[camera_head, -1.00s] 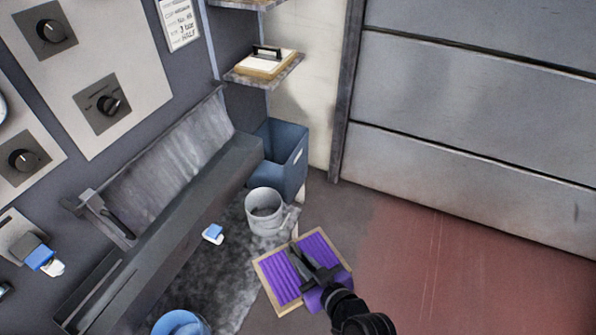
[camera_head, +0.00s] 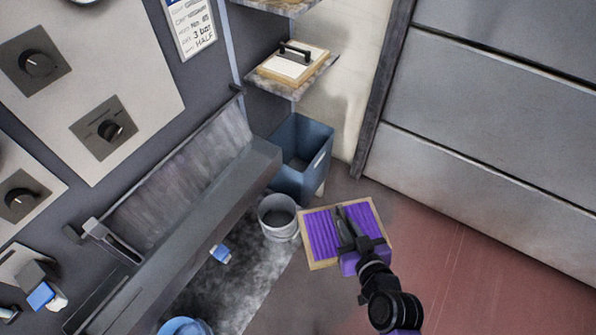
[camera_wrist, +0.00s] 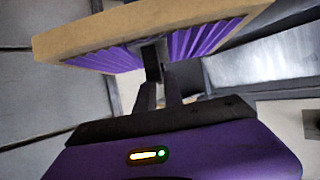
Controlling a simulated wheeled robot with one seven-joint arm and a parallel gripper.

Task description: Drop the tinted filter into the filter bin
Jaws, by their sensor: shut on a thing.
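The tinted filter (camera_head: 321,236) is a square purple pleated panel in a pale wooden frame. My gripper (camera_head: 345,222) is shut on it and holds it up off the floor. In the wrist view the filter (camera_wrist: 200,42) spans the top, seen edge-on, with my gripper's fingers (camera_wrist: 158,75) at its middle. A blue open-topped bin (camera_head: 300,165) stands on the floor behind and left of the filter. It looks empty inside. Whether it is the filter bin I cannot tell from any label.
A grey-white bucket (camera_head: 278,218) stands between the blue bin and the filter. A dark bench (camera_head: 190,215) runs along the left wall. A shelf with a framed, handled board (camera_head: 292,62) hangs above the bin. Reddish floor (camera_head: 470,255) is clear at right.

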